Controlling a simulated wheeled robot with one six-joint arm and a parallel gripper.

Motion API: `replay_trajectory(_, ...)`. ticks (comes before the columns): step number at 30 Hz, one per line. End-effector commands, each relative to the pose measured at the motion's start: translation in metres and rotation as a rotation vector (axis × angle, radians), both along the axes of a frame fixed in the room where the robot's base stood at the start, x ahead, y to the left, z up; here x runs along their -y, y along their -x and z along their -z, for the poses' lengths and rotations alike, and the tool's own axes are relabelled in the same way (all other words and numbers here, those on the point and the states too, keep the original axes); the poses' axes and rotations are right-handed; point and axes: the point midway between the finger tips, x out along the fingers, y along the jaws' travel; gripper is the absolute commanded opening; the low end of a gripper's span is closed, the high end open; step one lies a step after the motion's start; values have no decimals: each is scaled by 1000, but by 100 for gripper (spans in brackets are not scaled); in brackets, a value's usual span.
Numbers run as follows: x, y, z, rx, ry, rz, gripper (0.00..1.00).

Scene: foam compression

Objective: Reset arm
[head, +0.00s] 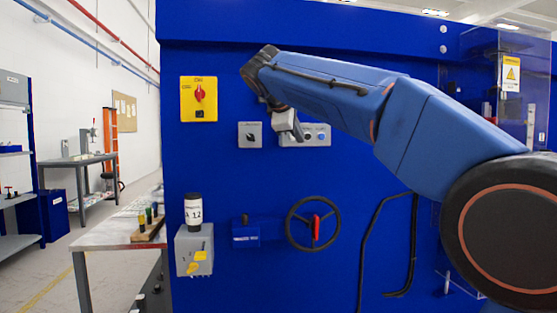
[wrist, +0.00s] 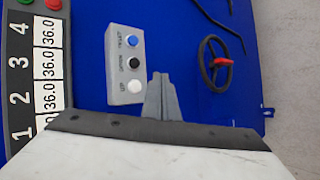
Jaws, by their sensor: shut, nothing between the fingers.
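My blue arm (head: 330,90) reaches leftward across the front of a big blue machine (head: 350,185). My gripper (head: 298,136) hangs at its end, fingers together and empty. In the wrist view the shut fingers (wrist: 160,78) point toward a grey button box (wrist: 125,68) with a blue, a black and a white button in a row. The fingertips appear just to the right of the white button; I cannot tell whether they touch the box. In the head view the gripper covers the left part of this box (head: 318,135).
A numbered panel (wrist: 39,70) with several 36.0 readings lies left in the wrist view. A table (head: 110,238) stands left.

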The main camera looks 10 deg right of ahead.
Motion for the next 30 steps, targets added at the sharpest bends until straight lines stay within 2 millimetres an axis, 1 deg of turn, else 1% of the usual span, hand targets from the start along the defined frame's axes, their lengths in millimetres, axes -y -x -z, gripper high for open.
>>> replay_trajectory(2,1,1,1,-1,-2,1,0)
replay_trajectory(5,7,8,8,-3,-23,8,0)
replay_trajectory(8,19,25,26,-14,-74,24,0)
replay_trajectory(11,34,50,54,-28,-150,51,0)
replay_trajectory(12,41,62,67,-34,-184,66,0)
replay_trajectory(14,49,79,87,-42,-237,88,0)
replay_trajectory(15,54,91,101,-48,-272,105,0)
replay_trajectory(17,61,110,122,-55,-324,129,0)
replay_trajectory(21,75,156,172,-71,-449,200,0)
replay_trajectory(26,86,211,234,-87,-594,293,0)
replay_trajectory(27,88,224,249,-89,-631,319,0)
replay_trajectory(29,89,246,273,-93,-684,359,0)
replay_trajectory(30,91,260,289,-93,-722,387,0)
